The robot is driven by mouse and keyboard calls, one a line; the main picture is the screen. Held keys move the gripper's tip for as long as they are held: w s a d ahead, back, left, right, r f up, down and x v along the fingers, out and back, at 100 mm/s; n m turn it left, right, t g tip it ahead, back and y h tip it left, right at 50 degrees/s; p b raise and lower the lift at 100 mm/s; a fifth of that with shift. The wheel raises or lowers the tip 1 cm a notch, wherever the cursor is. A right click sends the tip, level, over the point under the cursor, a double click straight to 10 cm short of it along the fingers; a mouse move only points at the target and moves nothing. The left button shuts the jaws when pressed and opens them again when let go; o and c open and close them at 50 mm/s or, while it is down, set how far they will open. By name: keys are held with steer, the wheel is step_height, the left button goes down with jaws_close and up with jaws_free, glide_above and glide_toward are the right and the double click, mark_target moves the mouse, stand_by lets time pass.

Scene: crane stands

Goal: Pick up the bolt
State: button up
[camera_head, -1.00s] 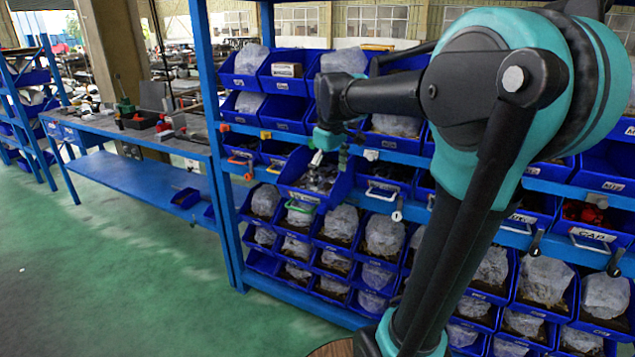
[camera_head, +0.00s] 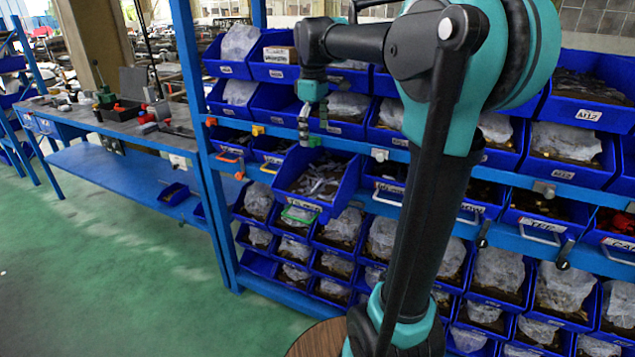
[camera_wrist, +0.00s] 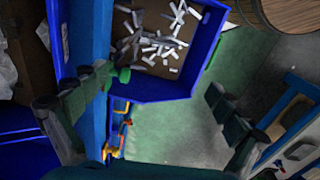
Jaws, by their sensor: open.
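Several pale grey bolts (camera_head: 318,181) lie loose in a pulled-out, tilted blue bin (camera_head: 322,208) on the shelf rack. The wrist view shows these bolts (camera_wrist: 160,38) scattered on the bin's brown floor, inside its blue walls (camera_wrist: 155,92). Which single bolt is meant cannot be told. My gripper (camera_head: 313,128) points down above the back part of the bin, apart from the bolts. In the wrist view my gripper (camera_wrist: 160,88) has its dark fingers wide apart with nothing between them.
Blue bins with bagged parts (camera_head: 382,236) fill the rack around and below. A blue rail (camera_head: 400,155) runs just behind the bolt bin. A blue workbench (camera_head: 110,125) stands at left. The green floor (camera_head: 130,270) in front is clear.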

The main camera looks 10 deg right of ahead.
steer(key=f, duration=1.5)
steer(key=shift+w+d+f, duration=0.1)
steer(key=shift+w+d, duration=0.1)
steer(key=shift+w, duration=0.1)
steer(key=c, duration=1.3)
step_height(320, 180, up, 20)
steer(key=shift+r, duration=0.1)
